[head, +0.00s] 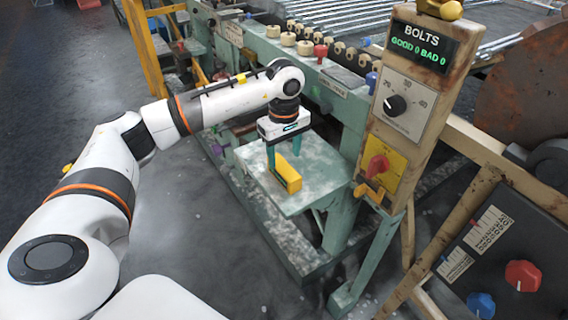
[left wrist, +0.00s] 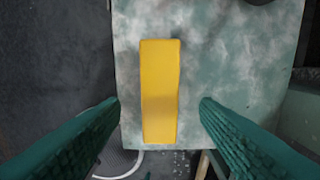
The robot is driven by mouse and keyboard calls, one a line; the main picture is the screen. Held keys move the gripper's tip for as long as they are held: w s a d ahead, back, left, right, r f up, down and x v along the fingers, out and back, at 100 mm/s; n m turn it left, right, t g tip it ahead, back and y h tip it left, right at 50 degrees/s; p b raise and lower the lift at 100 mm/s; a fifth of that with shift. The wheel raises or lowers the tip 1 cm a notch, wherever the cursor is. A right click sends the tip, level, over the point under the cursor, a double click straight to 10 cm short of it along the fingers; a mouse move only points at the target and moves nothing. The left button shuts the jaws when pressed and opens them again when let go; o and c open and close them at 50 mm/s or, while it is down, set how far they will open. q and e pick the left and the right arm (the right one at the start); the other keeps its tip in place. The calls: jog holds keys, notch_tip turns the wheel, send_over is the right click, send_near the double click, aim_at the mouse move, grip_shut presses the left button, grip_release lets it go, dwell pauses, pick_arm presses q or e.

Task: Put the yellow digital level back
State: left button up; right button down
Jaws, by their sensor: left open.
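The yellow digital level (head: 287,176) is a yellow block lying on a worn green shelf (head: 318,178) that sticks out from the machine. In the left wrist view the level (left wrist: 160,90) lies lengthwise up the picture, near the shelf's left edge. My left gripper (head: 283,157) is over the level, pointing down. In the left wrist view its two green fingers (left wrist: 159,103) are apart, one on each side of the level's near part, with a gap on both sides. My right gripper is out of view.
A post with a BOLTS display (head: 421,45), a dial (head: 396,104) and a red switch (head: 377,166) stands right of the shelf. A dark control box (head: 500,255) with red and blue knobs is at lower right. Several rollers and knobs line the machine behind. Floor at left is clear.

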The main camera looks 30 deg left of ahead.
aim_at(284, 167)
pick_arm(q)
notch_tip(284, 167, up, 6)
jog(key=shift+r, duration=0.25)
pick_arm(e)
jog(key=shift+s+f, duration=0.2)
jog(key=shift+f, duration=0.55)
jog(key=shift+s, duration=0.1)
